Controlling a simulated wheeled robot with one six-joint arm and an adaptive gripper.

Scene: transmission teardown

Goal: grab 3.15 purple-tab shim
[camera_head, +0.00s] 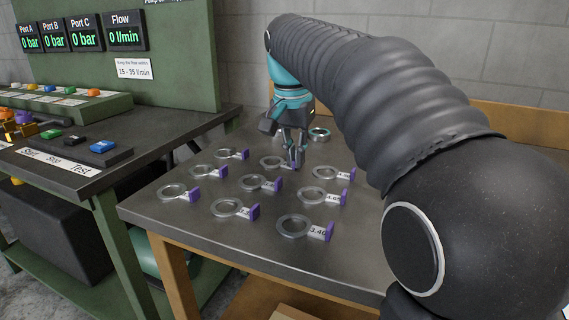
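Several grey metal ring shims with white labels and purple tabs lie spread on the dark tabletop (180,230). The front right shim (281,232) reads about 3.40; most other labels are too small to read surely, so I cannot tell which is 3.15. My gripper (297,164) points down at the tab end of the back middle shim (265,164), its fingers covering most of that shim's label and tab. The fingertips look close together; whether they hold the tab is not clear. The middle shim (248,187) lies just in front, and a right-hand shim (315,172) lies beside the gripper.
A small round metal part with a greenish centre (320,134) stands behind my gripper. My arm blocks the table's right side. A test bench (60,150) with buttons and gauge displays stands at left. The table's front edge is clear.

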